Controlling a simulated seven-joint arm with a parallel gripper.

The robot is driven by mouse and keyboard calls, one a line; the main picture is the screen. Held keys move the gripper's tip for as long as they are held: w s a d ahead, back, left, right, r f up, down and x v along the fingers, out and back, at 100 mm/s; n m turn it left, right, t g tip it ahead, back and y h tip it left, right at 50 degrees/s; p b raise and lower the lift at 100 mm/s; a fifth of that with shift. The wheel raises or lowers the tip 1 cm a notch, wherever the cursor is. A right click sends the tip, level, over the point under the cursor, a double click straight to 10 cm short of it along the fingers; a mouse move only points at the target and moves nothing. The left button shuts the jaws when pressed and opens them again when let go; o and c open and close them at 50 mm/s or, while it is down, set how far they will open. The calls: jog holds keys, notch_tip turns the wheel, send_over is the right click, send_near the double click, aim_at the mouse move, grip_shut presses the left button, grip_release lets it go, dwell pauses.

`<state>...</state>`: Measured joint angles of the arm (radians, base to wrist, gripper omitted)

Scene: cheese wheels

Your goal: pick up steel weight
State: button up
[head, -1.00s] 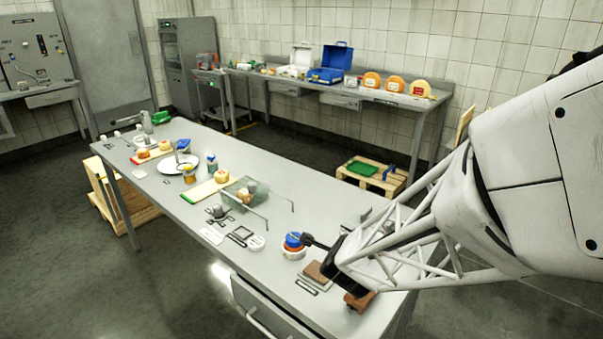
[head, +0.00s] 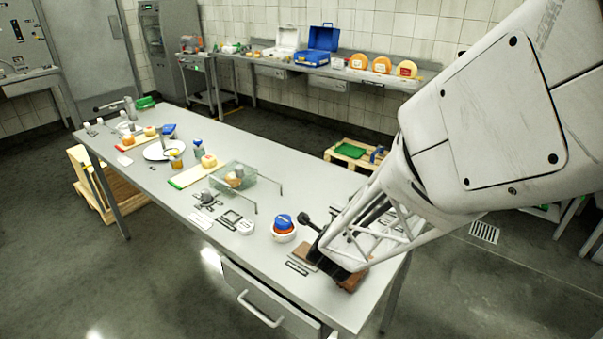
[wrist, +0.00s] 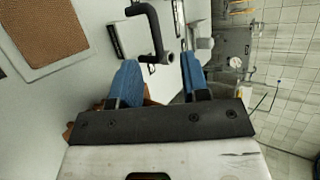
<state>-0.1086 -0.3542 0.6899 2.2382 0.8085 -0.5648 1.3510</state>
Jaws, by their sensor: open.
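I cannot clearly make out which thing is the steel weight. A small grey knobbed object (head: 207,199) on the near side of the table, left of the clear bin, may be it. My gripper (wrist: 160,80) is open, its two blue fingers apart with nothing held between them. In the head view my gripper is low over the table's right end, its fingers mostly hidden by its dark mount. A dark bent handle (wrist: 152,28) lies just beyond the fingertips in the wrist view.
A blue-topped, white-based object (head: 284,227) stands left of my gripper. A brown textured pad (wrist: 45,32) on a light plate lies nearby, and a brown block (head: 352,282) is at the gripper. A clear bin (head: 233,178) stands mid-table.

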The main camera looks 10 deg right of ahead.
jog(key=shift+w+d+f, duration=0.15)
jog(key=shift+w+f, duration=0.05)
jog(key=shift+w, duration=0.05)
jog(key=shift+x, duration=2.6)
jog(key=shift+s+f, duration=0.1)
jog(key=shift+f, duration=0.05)
jog(key=shift+c, duration=0.2)
grip_shut()
